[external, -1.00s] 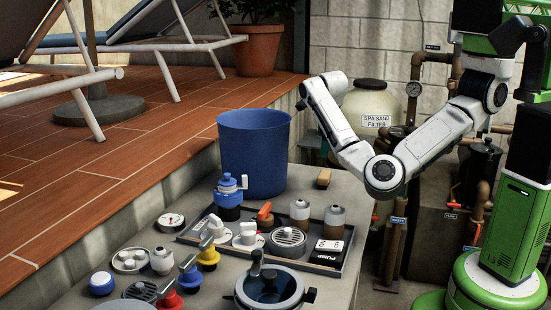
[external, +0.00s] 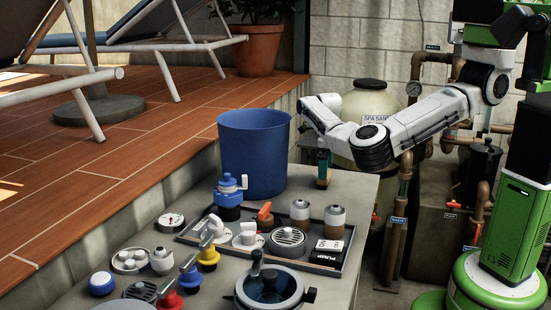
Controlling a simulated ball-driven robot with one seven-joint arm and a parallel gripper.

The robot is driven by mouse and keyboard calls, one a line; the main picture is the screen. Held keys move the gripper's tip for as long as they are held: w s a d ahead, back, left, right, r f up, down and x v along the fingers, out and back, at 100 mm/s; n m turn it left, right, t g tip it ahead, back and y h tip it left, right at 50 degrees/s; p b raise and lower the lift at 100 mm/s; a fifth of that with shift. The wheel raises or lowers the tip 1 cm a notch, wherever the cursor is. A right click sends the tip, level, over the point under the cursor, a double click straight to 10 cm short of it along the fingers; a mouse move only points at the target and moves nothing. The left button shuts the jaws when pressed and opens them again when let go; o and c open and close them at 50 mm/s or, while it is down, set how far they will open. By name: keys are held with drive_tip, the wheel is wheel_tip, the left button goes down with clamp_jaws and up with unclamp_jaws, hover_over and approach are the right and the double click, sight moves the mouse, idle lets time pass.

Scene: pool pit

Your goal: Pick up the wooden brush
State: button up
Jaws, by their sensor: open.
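The wooden brush (external: 322,184) is a small tan block on the grey table, to the right of the blue bucket, and mostly hidden now. My gripper (external: 323,172) points down at it from above, its teal-and-dark fingers right at the brush. The gripper is open. The view is too small to tell whether the fingers touch the brush or stand just around it.
The tall blue bucket (external: 254,155) stands close on the left of my gripper. A grey tray (external: 340,262) with jars, valves and a black box lies in front. More fittings and a round pump pot (external: 268,288) fill the near table. Bare tabletop (external: 352,190) lies right of the brush.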

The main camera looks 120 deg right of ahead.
wheel_tip(320, 180, down, 4)
drive_tip(key=shift+w+f+p, duration=0.1)
drive_tip(key=shift+w+p, duration=0.05)
drive_tip(key=shift+p, duration=0.15)
drive_tip(key=shift+c, duration=0.2)
drive_tip(key=c, duration=0.8)
